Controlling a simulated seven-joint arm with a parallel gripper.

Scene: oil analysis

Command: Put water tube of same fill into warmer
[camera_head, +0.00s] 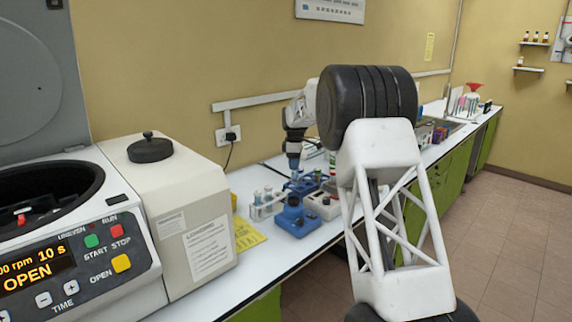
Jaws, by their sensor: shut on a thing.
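My gripper (293,163) is small in the view, pointing down over the bench just above a blue device (303,183). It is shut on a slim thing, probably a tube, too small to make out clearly. A rack (264,209) with several pale tubes stands just left of and below the gripper. Their fill levels cannot be read. A blue device (295,218) with a round knob stands in front. A small white device (324,207) with a dark top is right of it. I cannot tell which of these devices is the warmer.
A large centrifuge (110,262) with its lid up and "OPEN" on its display stands at the left. A beige box (178,205) with a black knob is beside it. A yellow sheet (247,234) lies near the rack. My arm hides part of the bench (262,262).

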